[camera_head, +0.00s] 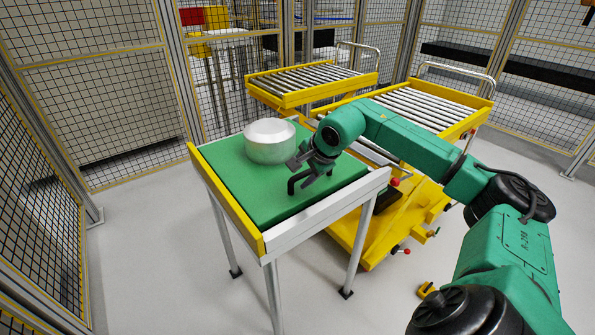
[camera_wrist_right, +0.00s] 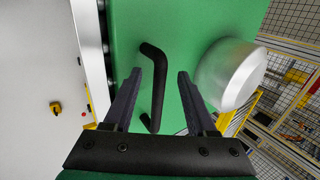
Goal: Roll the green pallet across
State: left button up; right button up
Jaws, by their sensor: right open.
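The green pallet (camera_head: 245,192) lies on a stand with yellow and grey edges. A pale metal cylindrical housing (camera_head: 269,142) stands upright on its far part and also shows in the right wrist view (camera_wrist_right: 232,75). A black bar handle (camera_wrist_right: 157,85) is fixed to the pallet near its right side. My right gripper (camera_head: 308,168) is over the handle, coming from the right. In the right wrist view its open fingers (camera_wrist_right: 160,75) are on either side of the handle; contact cannot be told. My left gripper is not in view.
A yellow cart with two roller decks, one nearer (camera_head: 425,105) and one farther (camera_head: 315,78), stands right of and behind the stand (camera_head: 310,220). Mesh fencing (camera_head: 100,100) encloses the area. Grey floor is clear in front and at the left.

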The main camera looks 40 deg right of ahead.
aim_at(298, 176)
jog(key=shift+x, duration=1.6)
jog(key=shift+a, duration=0.1)
grip_shut()
